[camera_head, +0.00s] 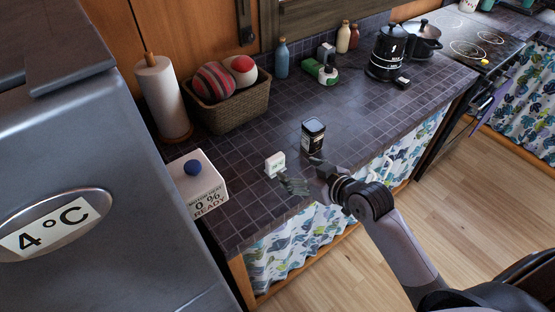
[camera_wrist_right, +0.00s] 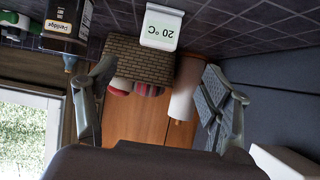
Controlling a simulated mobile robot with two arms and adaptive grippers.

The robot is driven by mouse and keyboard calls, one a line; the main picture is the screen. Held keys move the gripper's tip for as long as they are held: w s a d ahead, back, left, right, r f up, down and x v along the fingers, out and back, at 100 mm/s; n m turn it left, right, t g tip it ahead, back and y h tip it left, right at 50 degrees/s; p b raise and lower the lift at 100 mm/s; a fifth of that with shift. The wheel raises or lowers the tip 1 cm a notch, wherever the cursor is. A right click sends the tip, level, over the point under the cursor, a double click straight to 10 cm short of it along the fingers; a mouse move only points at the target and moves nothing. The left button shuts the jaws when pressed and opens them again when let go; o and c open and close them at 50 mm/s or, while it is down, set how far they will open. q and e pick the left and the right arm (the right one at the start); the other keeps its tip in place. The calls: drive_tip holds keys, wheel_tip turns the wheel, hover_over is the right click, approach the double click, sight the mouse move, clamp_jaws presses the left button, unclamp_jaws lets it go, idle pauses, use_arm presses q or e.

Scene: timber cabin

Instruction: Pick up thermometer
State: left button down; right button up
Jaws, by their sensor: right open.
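The thermometer (camera_head: 275,163) is a small white block with a green reading, standing upright on the dark tiled counter near its front edge. In the right wrist view the thermometer (camera_wrist_right: 160,28) appears upside down, reads 20 °C, and lies between the directions of the two fingers, beyond their tips. My right gripper (camera_head: 302,178) is just to the right and front of it in the head view, apart from it as far as I can tell. The right gripper (camera_wrist_right: 158,70) is open with nothing between its fingers. My left gripper is not in view.
A dark jar (camera_head: 313,137) stands close behind my right gripper. A white box with a blue knob (camera_head: 207,188) stands to the left. A basket (camera_head: 233,108) and paper roll (camera_head: 161,98) are behind. The counter (camera_head: 250,214) is bare around the thermometer.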

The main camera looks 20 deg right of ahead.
sight(278, 160)
drive_tip(key=p+x, duration=0.1)
drive_tip(key=x, duration=0.5)
drive_tip(key=shift+w+a, duration=0.2)
drive_tip(key=shift+w, duration=0.15)
drive_tip(key=shift+w+a+f, duration=0.1)
drive_tip(key=shift+w+f, duration=0.2)
drive_tip(key=shift+w, duration=0.05)
drive_tip(key=shift+w+p, duration=0.25)
drive_tip(key=shift+p, duration=0.05)
drive_tip(key=p+x, duration=0.1)
drive_tip(key=x, duration=0.3)
drive_tip(key=shift+w, duration=0.1)
drive_tip(key=shift+w+f, duration=0.2)
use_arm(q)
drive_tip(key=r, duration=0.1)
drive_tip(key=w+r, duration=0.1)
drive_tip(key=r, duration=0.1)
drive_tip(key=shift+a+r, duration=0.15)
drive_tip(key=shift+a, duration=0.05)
use_arm(e)
drive_tip(key=c, duration=0.3)
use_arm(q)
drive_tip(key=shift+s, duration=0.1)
use_arm(e)
drive_tip(key=c, duration=1)
